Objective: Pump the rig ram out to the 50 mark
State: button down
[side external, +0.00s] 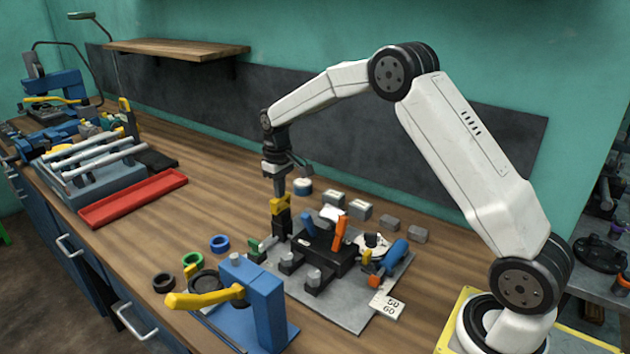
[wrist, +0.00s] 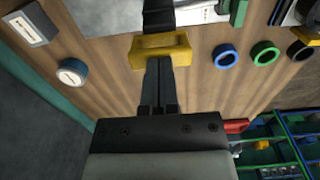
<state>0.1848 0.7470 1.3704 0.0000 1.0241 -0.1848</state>
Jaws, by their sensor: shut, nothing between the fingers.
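The rig sits on a grey plate (side external: 349,315) on the bench, with a black block (side external: 322,257), an orange lever (side external: 339,233) and a blue cylinder (side external: 395,254). A white card (side external: 387,304) at the plate's front right reads 50 and 60. The ram and its extension cannot be made out. A black upright with a yellow top (side external: 280,204) stands at the plate's back left; its yellow block (wrist: 160,51) also shows in the wrist view. My gripper (side external: 279,192) is shut and empty, pointing down at the yellow block; I cannot tell whether they touch.
A blue stand with a yellow handle (side external: 205,298) is in front of the rig. Blue, green and black rings (side external: 220,243) lie to its left. Small grey blocks (side external: 390,224) lie behind the plate. A red tray (side external: 132,198) is further left, with clear bench between.

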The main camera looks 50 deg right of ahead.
jog(key=shift+f, duration=1.5)
jog(key=shift+r, duration=2.8)
jog(key=shift+f, duration=0.15)
